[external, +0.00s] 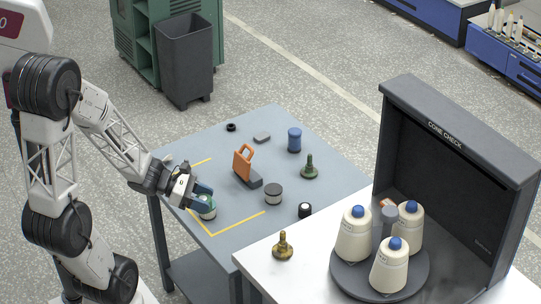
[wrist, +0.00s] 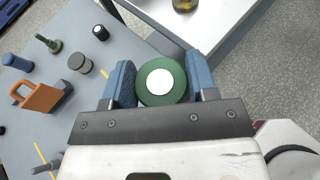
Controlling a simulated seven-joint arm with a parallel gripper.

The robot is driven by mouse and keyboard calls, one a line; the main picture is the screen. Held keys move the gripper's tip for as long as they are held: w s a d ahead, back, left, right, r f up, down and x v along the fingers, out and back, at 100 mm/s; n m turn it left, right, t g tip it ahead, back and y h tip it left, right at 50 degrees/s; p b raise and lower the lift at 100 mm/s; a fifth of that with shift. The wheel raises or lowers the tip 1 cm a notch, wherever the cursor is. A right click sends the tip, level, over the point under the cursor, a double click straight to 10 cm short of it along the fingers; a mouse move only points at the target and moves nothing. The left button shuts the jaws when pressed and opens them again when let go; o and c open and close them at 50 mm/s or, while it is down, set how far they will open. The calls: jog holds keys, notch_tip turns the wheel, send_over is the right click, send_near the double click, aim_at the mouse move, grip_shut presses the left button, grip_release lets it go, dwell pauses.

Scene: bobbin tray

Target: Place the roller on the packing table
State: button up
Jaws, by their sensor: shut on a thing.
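My gripper (external: 203,201) is low over the near left part of the blue-grey table (external: 222,142), by the yellow marked corner. It is shut on a short cylinder with a green end and a white round centre (wrist: 161,83), which I take to be the roller. In the wrist view the blue fingers (wrist: 163,74) stand on either side of it. In the external view the cylinder (external: 208,213) looks upright and partly hidden by the fingers. I cannot tell whether its underside touches the table.
Near the gripper are an orange handle-shaped piece (external: 243,162) and a grey cylinder (external: 273,194). A white table (external: 262,270) with a brass knob (external: 283,248) and thread cones (external: 354,236) adjoins.

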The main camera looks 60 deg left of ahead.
jog(key=shift+r, duration=0.4)
jog(key=w+d+m+g+h, duration=0.4)
jog(key=w+d+m+g, duration=0.45)
jog(key=w+d, duration=1)
jog(key=f, duration=0.1)
jog(key=w+a+f, duration=0.1)
jog(key=f, duration=0.3)
jog(key=shift+w+a+f, duration=0.1)
jog(key=shift+w+a, duration=0.15)
jog(key=shift+a, duration=0.15)
jog(key=w+d, duration=0.1)
jog(key=w, duration=0.4)
jog(key=w+f, duration=0.1)
jog(key=w, duration=0.4)
jog(key=w+d, duration=0.1)
jog(key=w, duration=0.4)
jog(key=shift+w+d+f, duration=0.2)
jog(key=shift+w+d, duration=0.15)
jog(key=shift+w, duration=0.05)
